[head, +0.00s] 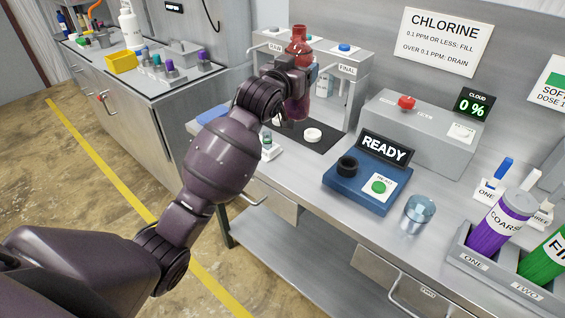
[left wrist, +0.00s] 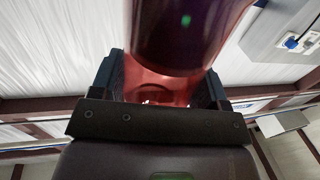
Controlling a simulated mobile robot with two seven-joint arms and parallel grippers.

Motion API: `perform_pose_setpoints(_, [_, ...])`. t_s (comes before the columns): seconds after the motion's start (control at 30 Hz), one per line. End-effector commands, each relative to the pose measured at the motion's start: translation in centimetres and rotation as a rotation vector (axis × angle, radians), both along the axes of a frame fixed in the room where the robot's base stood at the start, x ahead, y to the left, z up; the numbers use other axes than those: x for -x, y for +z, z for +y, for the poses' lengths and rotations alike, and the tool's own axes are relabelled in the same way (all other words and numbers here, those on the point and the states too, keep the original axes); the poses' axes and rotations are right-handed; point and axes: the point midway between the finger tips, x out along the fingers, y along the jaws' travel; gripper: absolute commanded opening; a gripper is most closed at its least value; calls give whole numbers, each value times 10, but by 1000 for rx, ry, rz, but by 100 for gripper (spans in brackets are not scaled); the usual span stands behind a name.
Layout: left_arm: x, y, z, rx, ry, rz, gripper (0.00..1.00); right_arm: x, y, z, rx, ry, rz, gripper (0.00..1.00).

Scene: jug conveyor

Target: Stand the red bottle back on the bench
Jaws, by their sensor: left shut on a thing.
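The red bottle (head: 298,48) is in my left gripper (head: 294,76), at the back of the bench (head: 298,186) in the head view. Its neck and cap show above the gripper and its darker red lower part shows below. It looks about upright. My right gripper is not in view.
A dark mat (head: 325,146) with a white round cap (head: 313,135) lies below the bottle. A grey rack (head: 359,74) stands behind. The blue READY device (head: 345,190), a clear glass (head: 419,211) and a holder with a purple bottle (head: 498,226) stand to the right.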

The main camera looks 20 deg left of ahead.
Motion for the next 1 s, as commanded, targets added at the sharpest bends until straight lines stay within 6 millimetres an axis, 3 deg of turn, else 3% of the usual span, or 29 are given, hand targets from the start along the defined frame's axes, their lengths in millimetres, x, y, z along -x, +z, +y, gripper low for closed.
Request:
perform_pose_setpoints(0.6, [0, -125, 0, -1, 1, 4, 30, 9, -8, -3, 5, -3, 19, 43])
perform_pose_setpoints(0.73, [0, -144, 0, 1, 0, 2, 30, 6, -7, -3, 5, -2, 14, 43])
perform_pose_setpoints(1.0, [0, -165, -1, 1, 0, 2, 30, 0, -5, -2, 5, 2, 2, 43])
